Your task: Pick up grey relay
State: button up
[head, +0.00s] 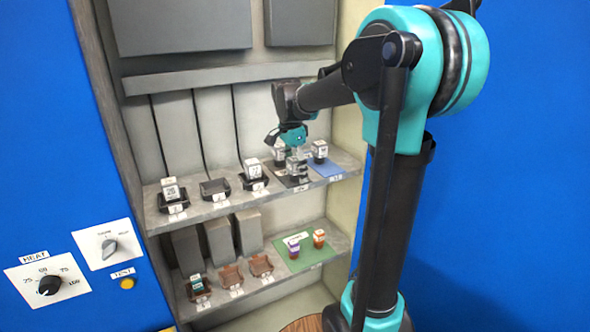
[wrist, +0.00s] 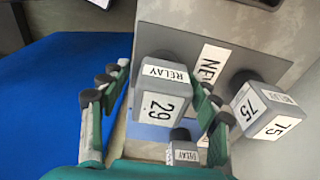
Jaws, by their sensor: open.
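A grey relay (wrist: 163,85) with white labels reading RELAY and 29 stands between the two fingers of my gripper (wrist: 162,98) in the wrist view. The fingers are open, one on each side of it; I cannot tell whether they touch it. In the head view my gripper (head: 294,153) points down over the upper shelf, right above a grey relay (head: 298,170) on a dark mat (head: 284,182). The fingers partly hide that relay's top. A second grey relay, labelled 75 (wrist: 263,106), stands to the right in the wrist view. Another relay (wrist: 183,147) shows partly below.
The upper shelf (head: 225,205) also holds relays in black sockets (head: 172,205), an empty socket (head: 214,190) and a relay (head: 320,150) by a blue mat (head: 328,168). The lower shelf has brown sockets (head: 231,277) and a green mat (head: 305,257). A side wall (head: 350,90) stands close right.

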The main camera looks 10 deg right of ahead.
jog(key=shift+c, duration=0.6)
jog(key=c, duration=1.2)
jog(key=shift+r, duration=0.1)
